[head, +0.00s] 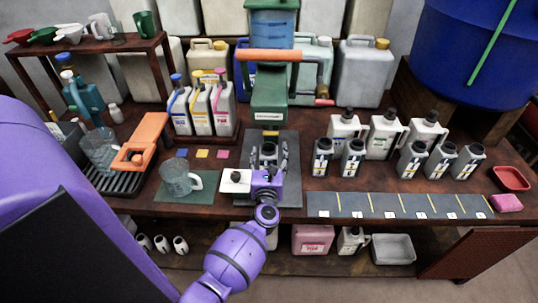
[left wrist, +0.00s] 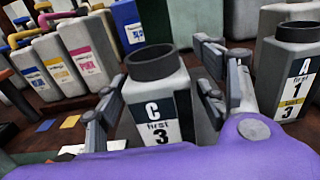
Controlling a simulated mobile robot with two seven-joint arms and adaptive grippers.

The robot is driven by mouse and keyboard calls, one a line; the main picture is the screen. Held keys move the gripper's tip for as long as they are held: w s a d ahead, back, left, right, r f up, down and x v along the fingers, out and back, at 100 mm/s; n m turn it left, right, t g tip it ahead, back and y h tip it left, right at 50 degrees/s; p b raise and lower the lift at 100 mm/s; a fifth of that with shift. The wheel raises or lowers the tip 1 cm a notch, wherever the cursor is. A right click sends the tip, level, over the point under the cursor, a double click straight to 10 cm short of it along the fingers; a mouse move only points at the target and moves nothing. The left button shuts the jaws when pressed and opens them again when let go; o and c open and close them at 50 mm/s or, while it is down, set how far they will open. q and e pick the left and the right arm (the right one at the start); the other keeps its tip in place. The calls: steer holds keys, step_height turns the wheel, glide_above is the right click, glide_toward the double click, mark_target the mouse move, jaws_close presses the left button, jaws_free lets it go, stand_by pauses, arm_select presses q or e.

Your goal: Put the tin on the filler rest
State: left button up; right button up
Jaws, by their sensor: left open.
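The tin (head: 268,150) is a grey bottle-shaped tin with a dark collar and open top. In the left wrist view the tin (left wrist: 158,105) bears a label reading C, first, 3. It looks upright, below the green filler (head: 270,90) and over the dark grey plate (head: 292,185), which looks like the filler rest. My left gripper (head: 268,158) is open with a finger on each side of the tin. In the left wrist view the left gripper (left wrist: 160,100) shows gaps beside the tin. The tin's base is hidden, so its contact with the plate cannot be seen. My right gripper is out of view.
Several similar tins (head: 412,160) stand to the right behind a marked strip (head: 385,204). The filler's orange handle (head: 268,56) overhangs above.

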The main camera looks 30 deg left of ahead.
arm_select(q)
steer(key=shift+r, duration=0.2)
steer(key=shift+s+d, duration=0.15)
steer(key=shift+s, duration=0.05)
steer(key=s+d+f+m+t+h+b, duration=0.1)
steer(key=s+d+f+m+h, duration=0.15)
steer(key=s+d+m, duration=0.4)
steer(key=s+d+f+m+h, duration=0.1)
steer(key=s+d+m+h, duration=0.2)
steer(key=s+d+m, duration=0.35)
steer(key=s+d+f+m+g+h, duration=0.1)
steer(key=s+f+m+g, duration=0.1)
steer(key=s+f+m, duration=0.3)
steer(key=s+d+f+m+g+h, duration=0.1)
steer(key=s+f+m+g, duration=0.2)
steer(key=s+m, duration=0.9)
steer(key=s+d+f+m+g+h, duration=0.1)
steer(key=s+f+m+g, duration=0.2)
steer(key=s+f+m, duration=0.4)
steer(key=s+m, duration=0.2)
steer(key=m, duration=0.3)
steer(key=shift+m+h, duration=0.3)
steer(key=shift+h, duration=0.05)
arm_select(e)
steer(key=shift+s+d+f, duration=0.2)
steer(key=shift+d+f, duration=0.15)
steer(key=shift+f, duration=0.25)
arm_select(q)
steer(key=shift+s+d, duration=0.1)
